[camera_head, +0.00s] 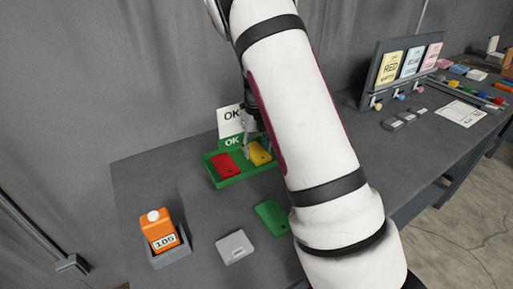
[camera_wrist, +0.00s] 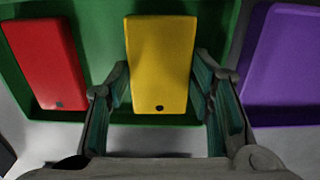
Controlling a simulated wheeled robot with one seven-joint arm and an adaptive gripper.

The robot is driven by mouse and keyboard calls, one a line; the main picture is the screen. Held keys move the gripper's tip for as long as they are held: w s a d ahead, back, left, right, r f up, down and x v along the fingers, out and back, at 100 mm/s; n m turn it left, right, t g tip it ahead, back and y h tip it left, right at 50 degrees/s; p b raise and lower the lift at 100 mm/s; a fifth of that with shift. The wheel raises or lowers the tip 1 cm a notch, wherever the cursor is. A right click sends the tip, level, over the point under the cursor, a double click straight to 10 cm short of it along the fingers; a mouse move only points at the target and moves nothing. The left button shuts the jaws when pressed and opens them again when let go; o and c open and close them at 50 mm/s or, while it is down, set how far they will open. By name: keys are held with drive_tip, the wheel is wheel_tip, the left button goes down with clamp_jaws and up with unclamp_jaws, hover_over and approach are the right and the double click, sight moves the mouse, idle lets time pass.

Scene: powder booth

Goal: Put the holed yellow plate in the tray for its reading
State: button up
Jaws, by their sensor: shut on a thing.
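The yellow plate (camera_head: 262,155) with a small dark hole near one end is in the green tray (camera_head: 236,180) marked OK. In the wrist view the yellow plate (camera_wrist: 160,60) lies between the two fingers of my gripper (camera_wrist: 163,95), which is shut on its sides. In the head view my gripper (camera_head: 256,140) is over the tray, partly hidden by my arm. A red plate (camera_head: 224,166) lies in the same tray, to the left of the yellow one. An orange gauge (camera_head: 158,227) reads 105 in a grey stand at the front left.
A green plate (camera_head: 268,214) and a grey plate (camera_head: 236,246) lie on the table in front of the tray. A colour card rack (camera_head: 402,68) stands at the back right.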

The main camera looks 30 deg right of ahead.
drive_tip(key=o, duration=1.1)
drive_tip(key=shift+f, duration=0.1)
drive_tip(key=shift+o, duration=0.2)
